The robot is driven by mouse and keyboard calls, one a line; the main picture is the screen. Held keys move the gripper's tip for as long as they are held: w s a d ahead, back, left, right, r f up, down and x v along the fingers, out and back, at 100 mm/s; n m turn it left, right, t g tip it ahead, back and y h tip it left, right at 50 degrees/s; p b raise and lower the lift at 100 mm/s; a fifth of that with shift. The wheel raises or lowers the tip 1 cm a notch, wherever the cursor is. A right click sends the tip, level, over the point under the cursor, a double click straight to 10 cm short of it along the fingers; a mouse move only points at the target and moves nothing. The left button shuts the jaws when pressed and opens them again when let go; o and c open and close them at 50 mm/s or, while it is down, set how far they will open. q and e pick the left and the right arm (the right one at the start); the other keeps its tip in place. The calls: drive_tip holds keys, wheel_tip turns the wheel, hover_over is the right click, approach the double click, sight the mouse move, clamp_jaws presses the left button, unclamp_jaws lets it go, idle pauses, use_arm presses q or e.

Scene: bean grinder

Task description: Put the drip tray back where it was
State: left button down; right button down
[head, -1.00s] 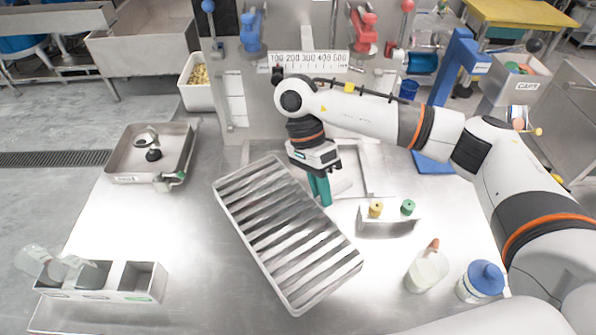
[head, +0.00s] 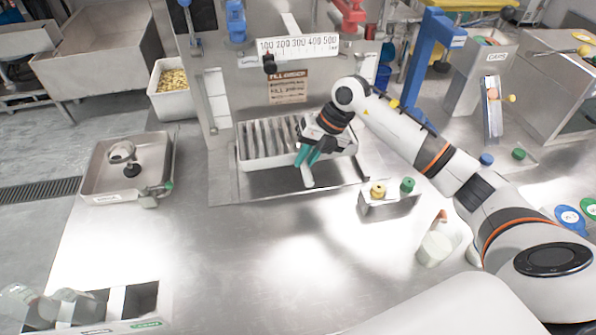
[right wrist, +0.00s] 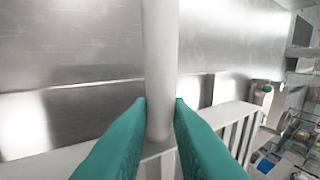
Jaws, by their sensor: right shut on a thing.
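The drip tray (head: 262,140), a pale metal tray with slats, is at the foot of the machine. It lies at the back of a shallow rectangular recess (head: 262,183) in the table, with a bare strip of recess in front of it. My right gripper (head: 305,157), with teal fingers, is at the tray's front edge. It is shut on the tray's pale round handle (head: 307,176), which also shows between the fingers in the right wrist view (right wrist: 160,60). My arm hides the tray's right back part. Whether the tray lies flat on the recess floor, I cannot tell. My left gripper is not in view.
A small metal holder (head: 388,207) with yellow and green knobs stands right of the recess. A white bottle (head: 436,247) stands near my right arm. A square metal tray (head: 97,180) is at the left. The table's front middle is clear.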

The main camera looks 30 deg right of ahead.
wheel_tip(320, 180, down, 4)
drive_tip(key=shift+r, duration=0.2)
drive_tip(key=shift+f+p, duration=0.5)
drive_tip(key=shift+f, duration=1.45)
drive_tip(key=c, duration=1.3)
unclamp_jaws()
drive_tip(key=shift+c, duration=0.2)
drive_tip(key=b+v, duration=0.1)
drive_tip(key=v, duration=1.1)
drive_tip(key=shift+b, duration=0.35)
drive_tip(key=shift+r, duration=0.1)
